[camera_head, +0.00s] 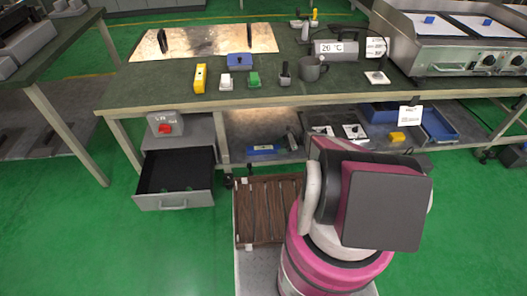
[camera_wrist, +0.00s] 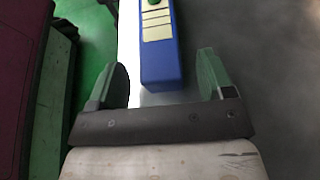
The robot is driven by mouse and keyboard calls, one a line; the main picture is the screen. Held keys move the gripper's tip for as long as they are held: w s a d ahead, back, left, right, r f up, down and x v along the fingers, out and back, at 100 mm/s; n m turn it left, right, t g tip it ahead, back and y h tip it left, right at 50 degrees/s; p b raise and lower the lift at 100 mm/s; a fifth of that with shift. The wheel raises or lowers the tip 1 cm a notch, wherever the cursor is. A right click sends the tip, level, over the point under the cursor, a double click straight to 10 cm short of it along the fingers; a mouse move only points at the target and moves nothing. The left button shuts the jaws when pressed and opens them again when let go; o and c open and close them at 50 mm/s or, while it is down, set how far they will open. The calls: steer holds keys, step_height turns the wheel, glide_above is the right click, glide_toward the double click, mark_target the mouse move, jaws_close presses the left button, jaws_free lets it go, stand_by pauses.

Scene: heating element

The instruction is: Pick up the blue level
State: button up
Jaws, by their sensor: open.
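The blue level (camera_head: 262,149) lies on the lower shelf under the workbench, near the shelf's front edge. In the wrist view the blue level (camera_wrist: 160,60) runs lengthwise away from me, with cream panels and a green spot on top. My gripper (camera_wrist: 162,78) is open and empty. In that view, the level's near end appears between the two fingers, with a gap on each side. I cannot tell whether the fingers are above it or level with it. In the head view my gripper is not clearly seen.
An open drawer (camera_head: 174,204) projects from the bench at left. Blue trays (camera_head: 440,125) and a yellow object (camera_head: 397,136) sit on the lower shelf at right. The bench top (camera_head: 150,85) overhangs the shelf. Green floor is clear in front of the drawer.

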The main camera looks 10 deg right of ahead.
mark_target(275, 147)
steer(key=x, duration=0.3)
steer(key=shift+a+f, duration=0.1)
steer(key=c, duration=1.1)
